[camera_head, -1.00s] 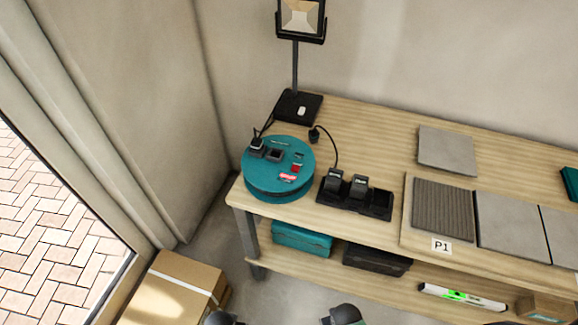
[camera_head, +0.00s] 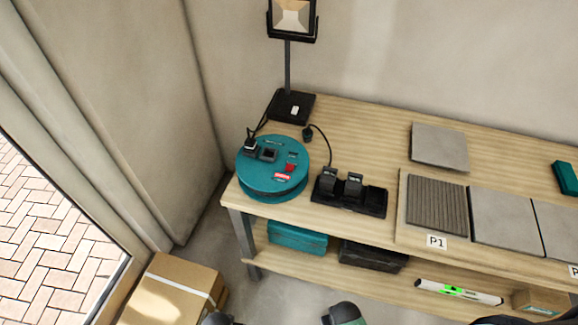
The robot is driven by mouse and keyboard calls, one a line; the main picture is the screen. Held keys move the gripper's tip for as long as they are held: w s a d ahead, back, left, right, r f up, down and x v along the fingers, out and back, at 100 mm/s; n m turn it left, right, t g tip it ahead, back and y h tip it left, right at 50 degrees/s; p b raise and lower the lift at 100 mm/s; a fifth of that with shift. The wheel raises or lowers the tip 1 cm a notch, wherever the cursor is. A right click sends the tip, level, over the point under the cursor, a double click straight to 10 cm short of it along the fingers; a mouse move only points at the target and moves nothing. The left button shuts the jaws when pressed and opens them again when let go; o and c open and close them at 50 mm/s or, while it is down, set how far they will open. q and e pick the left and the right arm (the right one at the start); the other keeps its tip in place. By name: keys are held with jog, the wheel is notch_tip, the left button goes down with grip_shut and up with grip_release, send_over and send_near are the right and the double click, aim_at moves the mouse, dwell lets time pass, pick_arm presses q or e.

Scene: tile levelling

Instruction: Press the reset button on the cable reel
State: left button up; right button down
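The teal round cable reel (camera_head: 262,184) lies flat on the left end of the wooden workbench. Its top has dark sockets, a small red button (camera_head: 290,168) and a red-and-white label (camera_head: 282,177). A black plug (camera_head: 250,145) sits in one socket at the upper left. Dark rounded parts of my own body show at the bottom edge. No gripper fingertips can be made out, and nothing touches the reel.
A lamp (camera_head: 291,107) stands behind the reel. A loose plug (camera_head: 307,134) lies beside the reel, its cable leading to a black charger tray (camera_head: 348,205). Grey tiles (camera_head: 505,218) lie on a board at right. A cardboard box (camera_head: 172,290) stands on the floor.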

jog(key=shift+a, duration=0.35)
jog(key=shift+d, duration=0.5)
jog(key=shift+a, duration=0.1)
